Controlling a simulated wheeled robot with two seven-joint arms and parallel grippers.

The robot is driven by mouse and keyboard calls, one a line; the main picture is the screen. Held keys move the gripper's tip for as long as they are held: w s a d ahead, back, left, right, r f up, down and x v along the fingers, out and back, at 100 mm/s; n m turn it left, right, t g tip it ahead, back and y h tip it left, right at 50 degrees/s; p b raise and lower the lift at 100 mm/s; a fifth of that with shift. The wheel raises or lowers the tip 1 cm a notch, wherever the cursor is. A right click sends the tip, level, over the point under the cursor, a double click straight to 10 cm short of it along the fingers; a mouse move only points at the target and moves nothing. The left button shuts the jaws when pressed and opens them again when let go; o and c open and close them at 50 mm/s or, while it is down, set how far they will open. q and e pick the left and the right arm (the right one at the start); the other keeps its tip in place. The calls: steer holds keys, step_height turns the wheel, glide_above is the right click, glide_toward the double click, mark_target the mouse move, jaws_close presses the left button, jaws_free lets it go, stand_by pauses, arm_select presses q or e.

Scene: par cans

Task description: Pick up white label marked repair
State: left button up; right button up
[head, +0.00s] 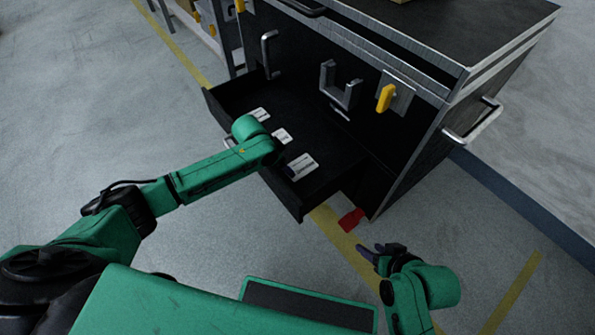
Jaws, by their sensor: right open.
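Three small white items that look like labels lie in the open black drawer (325,183): a far one (259,114), a middle one (281,136) and a near one (301,167) with dark parts. Their writing is too small to read, so I cannot tell which is marked repair. My left arm reaches over the drawer's left edge, close to the labels and partly covering that edge; its gripper is hidden. My right gripper (377,255) is open and empty, in front of the drawer, below and right of the labels and apart from them.
The black cabinet (415,165) stands behind the drawer, with a metal handle (472,124) on its right side. A yellow lever (385,98) and a grey bracket (340,88) are on its front. A red object (350,220) is near the drawer's right corner. Grey floor lies clear at left.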

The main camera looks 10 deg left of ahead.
mark_target(301, 165)
arm_select(q)
steer(key=b+x, duration=0.3)
steer(key=x, duration=0.1)
steer(key=shift+w+a+f, duration=0.1)
steer(key=shift+w+f, duration=0.25)
steer(key=shift+f, duration=0.3)
jaws_close()
arm_select(e)
steer(key=w+a+f+t+y, duration=0.1)
steer(key=a+f+t+y, duration=0.1)
steer(key=a+t, duration=0.2)
steer(key=shift+a+f+m+y, duration=0.4)
steer(key=shift+a, duration=0.75)
